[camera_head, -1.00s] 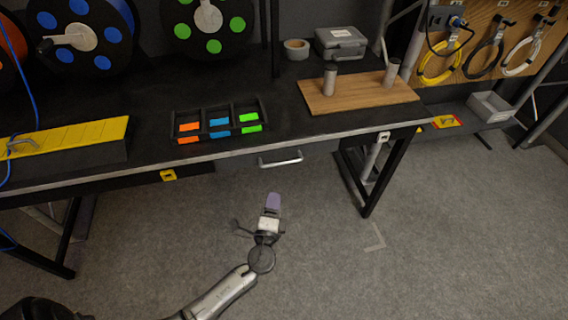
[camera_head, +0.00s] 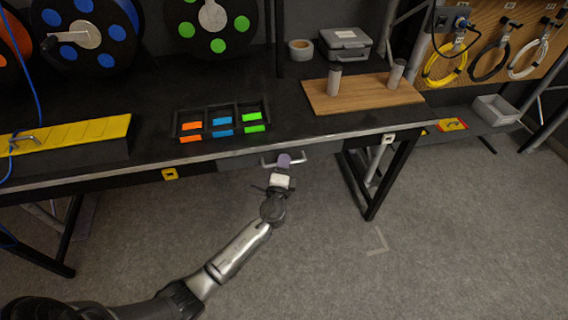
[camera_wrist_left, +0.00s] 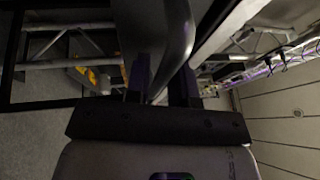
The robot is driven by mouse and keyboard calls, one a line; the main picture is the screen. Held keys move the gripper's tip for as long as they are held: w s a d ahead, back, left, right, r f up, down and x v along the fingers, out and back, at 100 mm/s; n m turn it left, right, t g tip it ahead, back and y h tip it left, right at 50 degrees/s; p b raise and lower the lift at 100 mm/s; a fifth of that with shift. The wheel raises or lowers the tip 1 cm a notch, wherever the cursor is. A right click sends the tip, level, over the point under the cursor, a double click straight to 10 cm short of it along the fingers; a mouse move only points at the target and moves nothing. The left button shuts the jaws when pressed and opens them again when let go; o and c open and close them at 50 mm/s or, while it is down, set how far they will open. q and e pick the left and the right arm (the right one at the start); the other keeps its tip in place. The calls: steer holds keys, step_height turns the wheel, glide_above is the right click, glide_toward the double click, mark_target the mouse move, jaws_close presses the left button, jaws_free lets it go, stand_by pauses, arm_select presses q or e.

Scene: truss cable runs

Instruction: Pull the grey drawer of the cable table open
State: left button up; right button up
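The grey drawer (camera_head: 234,162) sits under the front edge of the cable table (camera_head: 90,168), and its front looks flush with the table. Its light metal bar handle (camera_head: 301,160) is partly hidden by my left gripper (camera_head: 284,161). In the left wrist view the handle (camera_wrist_left: 180,35) runs between the two dark fingers of my left gripper (camera_wrist_left: 160,82). The fingers lie close on both sides of the bar and look shut on it. My right gripper is in neither view.
On the tabletop are a black tray (camera_head: 219,133) with coloured pieces, a wooden board (camera_head: 365,97) with two posts, a tape roll (camera_head: 300,50) and a grey case (camera_head: 344,43). A black table leg (camera_head: 385,180) stands right of the drawer. The floor in front is clear.

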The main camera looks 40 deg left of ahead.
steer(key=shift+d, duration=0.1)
arm_select(q)
jaws_close()
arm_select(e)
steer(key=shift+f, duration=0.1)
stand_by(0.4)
